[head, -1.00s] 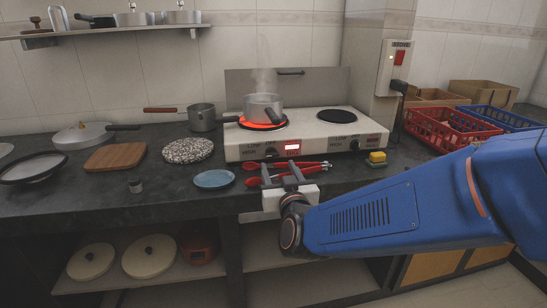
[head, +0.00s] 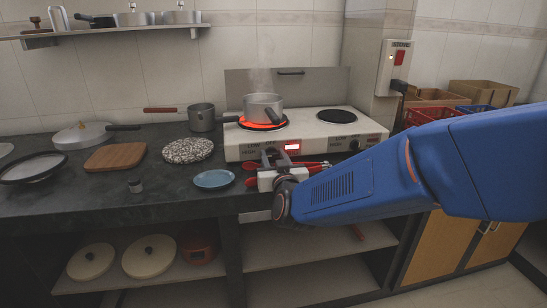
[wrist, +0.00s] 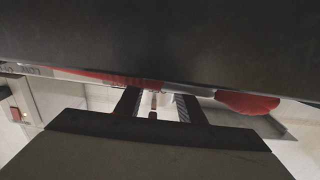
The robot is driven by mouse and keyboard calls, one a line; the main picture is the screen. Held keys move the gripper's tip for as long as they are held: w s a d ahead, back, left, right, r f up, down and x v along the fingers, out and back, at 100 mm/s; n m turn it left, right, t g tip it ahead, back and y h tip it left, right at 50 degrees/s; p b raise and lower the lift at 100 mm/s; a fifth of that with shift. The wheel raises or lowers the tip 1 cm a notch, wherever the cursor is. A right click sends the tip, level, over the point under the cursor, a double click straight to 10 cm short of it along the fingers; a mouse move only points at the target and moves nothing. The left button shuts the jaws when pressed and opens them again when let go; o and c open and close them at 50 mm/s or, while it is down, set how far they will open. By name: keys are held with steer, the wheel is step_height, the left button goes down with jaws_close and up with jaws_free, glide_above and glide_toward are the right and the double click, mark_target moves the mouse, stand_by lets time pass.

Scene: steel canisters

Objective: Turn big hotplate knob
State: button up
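The white two-burner hotplate (head: 308,128) stands on the dark counter. Its larger left burner (head: 262,124) glows red under a steaming steel pot (head: 262,106). My gripper (head: 277,154) is in front of the left part of the hotplate's front panel and hides the knob left of the red display (head: 292,147). The smaller right knob (head: 355,145) is visible. In the wrist view, the two fingers (wrist: 156,104) are apart, with a small narrow object between them that I cannot identify. I cannot tell whether the fingers touch the knob.
Red-handled tongs (head: 312,165) lie on the counter close by my gripper; a red end (wrist: 247,102) shows in the wrist view. A blue plate (head: 214,179) is left of it. A saucepan (head: 201,118) and speckled mat (head: 187,150) lie further left. Red crate (head: 428,112) is right.

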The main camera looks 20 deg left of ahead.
steer(key=c, duration=0.4)
steer(key=shift+m, duration=0.8)
steer(key=shift+c, duration=0.2)
steer(key=o, duration=1.1)
steer(key=shift+c, duration=0.2)
steer(key=v, duration=1.7)
steer(key=shift+s, duration=0.25)
